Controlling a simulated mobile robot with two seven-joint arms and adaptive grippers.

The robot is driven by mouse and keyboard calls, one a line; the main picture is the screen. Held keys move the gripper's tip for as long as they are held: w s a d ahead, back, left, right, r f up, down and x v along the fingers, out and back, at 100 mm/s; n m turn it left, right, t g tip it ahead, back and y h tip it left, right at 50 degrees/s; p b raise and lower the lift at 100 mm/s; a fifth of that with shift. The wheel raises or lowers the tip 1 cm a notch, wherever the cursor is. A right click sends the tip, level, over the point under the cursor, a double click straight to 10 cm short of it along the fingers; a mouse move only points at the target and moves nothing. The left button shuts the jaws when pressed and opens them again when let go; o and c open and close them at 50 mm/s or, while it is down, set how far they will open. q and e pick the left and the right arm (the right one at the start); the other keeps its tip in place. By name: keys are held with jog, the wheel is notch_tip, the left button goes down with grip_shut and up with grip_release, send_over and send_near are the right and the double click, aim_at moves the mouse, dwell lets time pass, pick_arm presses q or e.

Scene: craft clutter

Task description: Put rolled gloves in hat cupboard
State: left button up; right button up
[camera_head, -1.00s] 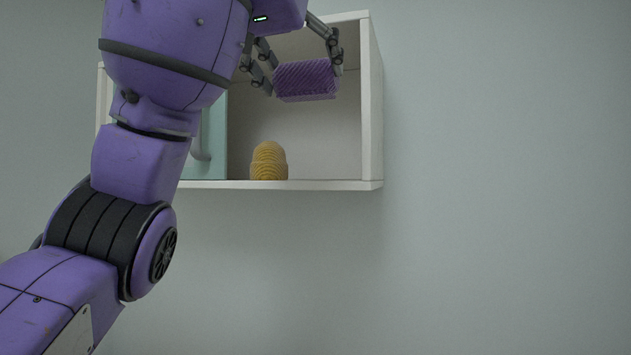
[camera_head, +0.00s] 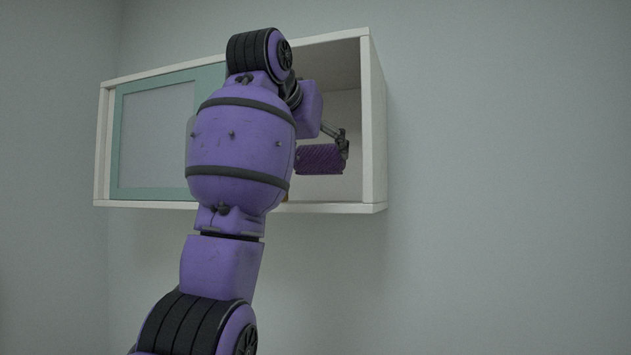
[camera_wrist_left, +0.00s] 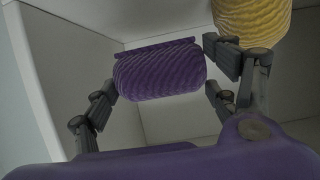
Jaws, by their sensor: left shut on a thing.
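The purple ribbed bundle (camera_head: 320,158), which looks like the rolled gloves, is held by my left gripper (camera_head: 345,146) within the open right part of the white wall cupboard (camera_head: 374,120). In the left wrist view the fingers of the left gripper (camera_wrist_left: 158,92) are on both sides of the purple bundle (camera_wrist_left: 160,72). A gap between the bundle and the cupboard floor shows in the head view. A yellow ribbed hat-like thing (camera_wrist_left: 250,20) is beside it; my arm hides most of it in the head view. My right gripper is not in view.
A teal-framed sliding door (camera_head: 155,140) covers the cupboard's left part. The cupboard's right side wall stands close to the bundle. Plain wall (camera_head: 500,180) lies to the right.

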aim_at(317, 174)
pick_arm(q)
jog(key=shift+w+d+f, duration=0.15)
jog(key=shift+w+f, duration=0.4)
jog(key=shift+f, duration=0.05)
jog(key=f, duration=0.3)
jog(key=shift+w+d, duration=0.1)
jog(key=shift+w, duration=0.3)
jog(key=shift+f, duration=0.5)
jog(key=shift+f, duration=0.2)
jog(key=o, duration=1.2)
jog(key=shift+c, duration=0.2)
